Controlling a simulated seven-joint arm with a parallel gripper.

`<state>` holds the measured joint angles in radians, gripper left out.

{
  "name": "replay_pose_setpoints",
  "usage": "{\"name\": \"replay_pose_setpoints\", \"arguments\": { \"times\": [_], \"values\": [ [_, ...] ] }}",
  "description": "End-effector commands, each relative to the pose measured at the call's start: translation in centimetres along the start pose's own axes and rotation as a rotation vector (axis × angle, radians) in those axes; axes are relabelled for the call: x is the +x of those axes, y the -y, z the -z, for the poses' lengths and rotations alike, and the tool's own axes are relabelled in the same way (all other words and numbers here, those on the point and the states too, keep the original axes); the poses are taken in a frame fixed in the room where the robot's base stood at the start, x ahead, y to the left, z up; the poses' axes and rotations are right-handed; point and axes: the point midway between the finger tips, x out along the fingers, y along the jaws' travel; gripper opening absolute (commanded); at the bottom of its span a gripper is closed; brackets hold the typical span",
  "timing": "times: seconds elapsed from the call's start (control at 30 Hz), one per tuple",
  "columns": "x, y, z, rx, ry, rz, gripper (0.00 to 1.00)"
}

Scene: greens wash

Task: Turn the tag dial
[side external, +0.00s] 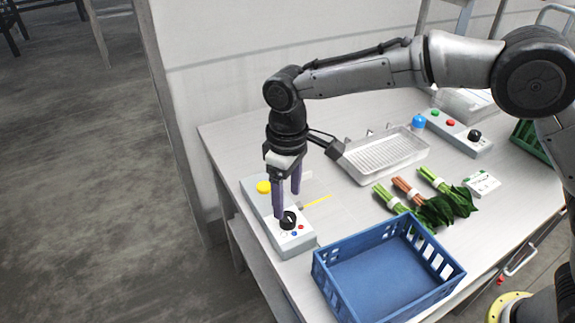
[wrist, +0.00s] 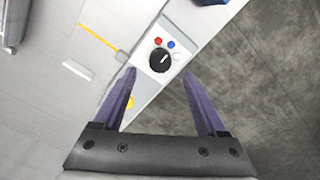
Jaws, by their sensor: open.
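The black tag dial (side external: 288,220) sits on the top face of a light grey control box (side external: 296,243) near the table's left edge. In the wrist view the dial (wrist: 160,60) shows a white pointer mark tilted up and to the right, with small marks around it. My gripper (side external: 286,200) points down above the box, close to the dial. In the wrist view its two purple fingers (wrist: 160,72) are apart, with the dial between and just beyond their tips. Nothing is held. Whether the fingertips touch the box cannot be told.
The box also carries a yellow button (side external: 263,187) and small red and blue buttons. A yellow strip (side external: 318,201) lies beside it. A blue crate (side external: 385,270), bundled greens (side external: 410,200), a clear tray (side external: 385,155) and another control box (side external: 455,130) stand to the right.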

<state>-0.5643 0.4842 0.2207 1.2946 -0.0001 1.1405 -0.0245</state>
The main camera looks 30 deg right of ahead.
Motion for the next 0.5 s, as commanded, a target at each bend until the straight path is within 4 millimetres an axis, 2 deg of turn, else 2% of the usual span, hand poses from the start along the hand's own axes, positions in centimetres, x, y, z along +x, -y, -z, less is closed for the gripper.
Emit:
{"name": "replay_pose_setpoints", "arguments": {
  "times": [0.03, 0.2, 0.4, 0.5],
  "values": [
    [-1.3, 0.0, 0.1, 0.000, -0.005, 0.000, 0.74],
    [-4.8, 0.0, 0.1, 0.000, -0.004, 0.000, 0.74],
    [-7.6, 0.0, 0.1, 0.000, -0.002, 0.000, 0.74],
    [-8.3, 0.0, 0.0, 0.000, -0.001, 0.000, 0.74]
  ]
}}
